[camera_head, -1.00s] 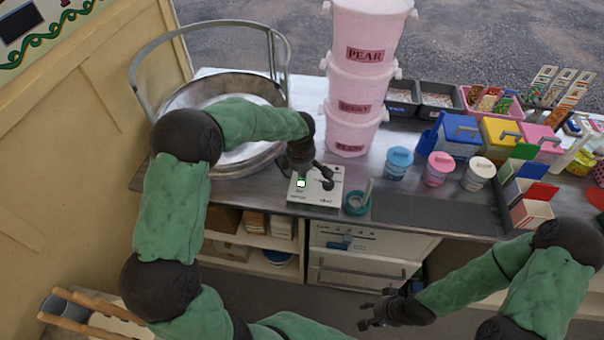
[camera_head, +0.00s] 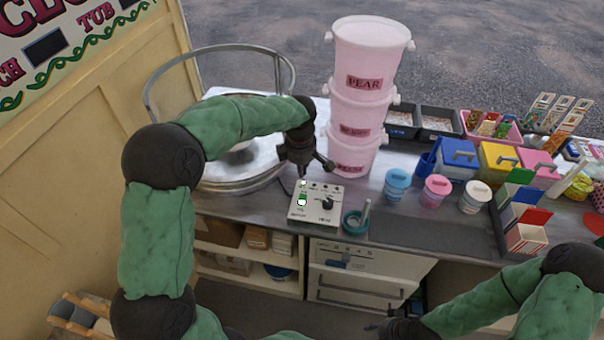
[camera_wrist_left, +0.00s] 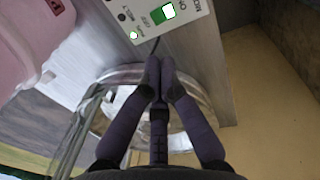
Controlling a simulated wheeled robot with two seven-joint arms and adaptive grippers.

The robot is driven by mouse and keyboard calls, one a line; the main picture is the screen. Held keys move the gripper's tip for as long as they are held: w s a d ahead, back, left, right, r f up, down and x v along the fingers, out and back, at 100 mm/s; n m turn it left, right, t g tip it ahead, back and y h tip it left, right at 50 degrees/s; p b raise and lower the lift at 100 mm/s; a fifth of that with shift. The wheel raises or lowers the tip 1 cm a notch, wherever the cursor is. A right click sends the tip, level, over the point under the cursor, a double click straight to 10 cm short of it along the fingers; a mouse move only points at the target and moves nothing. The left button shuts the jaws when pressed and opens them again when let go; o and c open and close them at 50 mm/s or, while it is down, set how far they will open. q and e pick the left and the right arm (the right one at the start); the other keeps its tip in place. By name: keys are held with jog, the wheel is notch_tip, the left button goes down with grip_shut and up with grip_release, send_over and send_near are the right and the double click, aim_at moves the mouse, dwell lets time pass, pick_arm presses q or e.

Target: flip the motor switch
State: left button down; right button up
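The white control box (camera_head: 314,217) stands on the counter, with a black knob (camera_head: 327,203) on its right. Its switch (camera_head: 302,201) shows white and green on the left, and a small green lamp (camera_head: 303,183) glows behind it. In the left wrist view the switch (camera_wrist_left: 163,13) is at the top edge, with the lit lamp (camera_wrist_left: 133,36) below it. My left gripper (camera_head: 303,175) is above the box's back edge, apart from the switch. In the wrist view its fingertips (camera_wrist_left: 160,62) meet with nothing between them. My right gripper (camera_head: 384,330) is low at the bottom edge, partly cut off.
A round metal tub (camera_head: 225,182) with a rail stands left of the box. Stacked pink buckets (camera_head: 352,92) rise behind it on the right. A teal ring holder (camera_head: 354,222) sits close to its right. Lidded jars (camera_head: 436,190) and coloured boxes (camera_head: 500,160) stand further right.

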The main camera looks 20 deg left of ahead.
aim_at(302, 194)
dwell(0.4)
pick_arm(q)
jog(key=w+a+b, duration=0.1)
jog(key=b, duration=0.1)
jog(key=shift+r+b, duration=0.1)
jog(key=shift+b, duration=0.3)
dwell(0.3)
jog(key=f+b, duration=0.1)
jog(key=f, duration=0.3)
jog(key=w+f+b, duration=0.1)
jog(key=f, duration=0.4)
jog(key=f+b, duration=0.1)
jog(key=f, duration=0.4)
jog(key=shift+w+a, duration=0.15)
jog(key=shift+w, duration=0.2)
